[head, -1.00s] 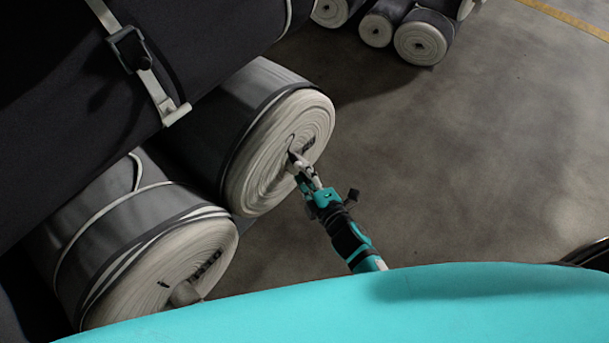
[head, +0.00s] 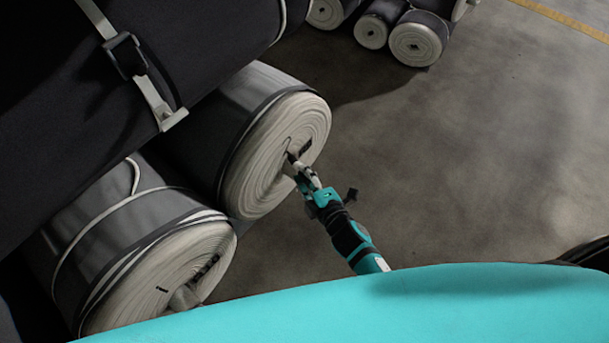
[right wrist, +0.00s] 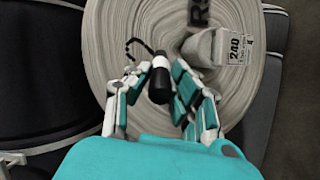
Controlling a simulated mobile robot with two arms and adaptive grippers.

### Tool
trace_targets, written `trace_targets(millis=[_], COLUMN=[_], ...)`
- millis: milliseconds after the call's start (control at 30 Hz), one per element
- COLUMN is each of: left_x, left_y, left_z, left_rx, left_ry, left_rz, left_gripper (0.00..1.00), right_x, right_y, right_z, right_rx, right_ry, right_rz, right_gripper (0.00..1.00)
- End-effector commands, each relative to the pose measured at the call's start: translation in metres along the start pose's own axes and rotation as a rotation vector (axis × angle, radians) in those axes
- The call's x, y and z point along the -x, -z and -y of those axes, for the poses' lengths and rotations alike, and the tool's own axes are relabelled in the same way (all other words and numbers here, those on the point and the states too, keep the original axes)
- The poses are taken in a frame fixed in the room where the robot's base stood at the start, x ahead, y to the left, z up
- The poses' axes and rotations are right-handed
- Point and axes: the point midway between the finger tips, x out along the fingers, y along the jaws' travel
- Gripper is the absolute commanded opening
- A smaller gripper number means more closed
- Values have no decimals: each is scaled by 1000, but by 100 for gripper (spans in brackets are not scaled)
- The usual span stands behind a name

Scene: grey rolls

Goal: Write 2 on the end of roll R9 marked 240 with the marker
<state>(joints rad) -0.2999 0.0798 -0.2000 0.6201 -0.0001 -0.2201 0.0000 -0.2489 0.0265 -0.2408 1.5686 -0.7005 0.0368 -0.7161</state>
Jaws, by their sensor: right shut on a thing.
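The roll R9 (head: 262,178) shows its pale wound end in the head view, and that end fills much of the right wrist view (right wrist: 105,85). It bears black lettering starting with R, partly cut off by the frame's top edge, and a white tag reading 240 (right wrist: 239,47). My right gripper (head: 294,164) is at this end, its fingers (right wrist: 167,95) shut on the black marker with a white band (right wrist: 159,85). The marker points at the end face. A curved black stroke (right wrist: 133,43) lies left of its tip; whether the tip touches is unclear. My left gripper is out of view.
A second roll (head: 165,265) lies at lower left, with dark marks on its end. A large dark strapped roll (head: 70,110) rests above both. Several smaller rolls (head: 416,42) lie at the back. The floor (head: 470,170) to the right is clear.

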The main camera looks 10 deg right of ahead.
Motion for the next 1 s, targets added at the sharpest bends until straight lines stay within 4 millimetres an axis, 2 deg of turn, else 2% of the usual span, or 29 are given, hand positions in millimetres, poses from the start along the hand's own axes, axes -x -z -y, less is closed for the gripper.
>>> trace_targets(millis=[1000], left_x=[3], left_y=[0], left_z=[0], left_rx=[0], left_ry=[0], left_rz=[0], left_gripper=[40], right_x=[-4], right_y=[-8], right_z=[-3], right_rx=[1], right_ry=[0], right_rz=[0], right_gripper=[0])
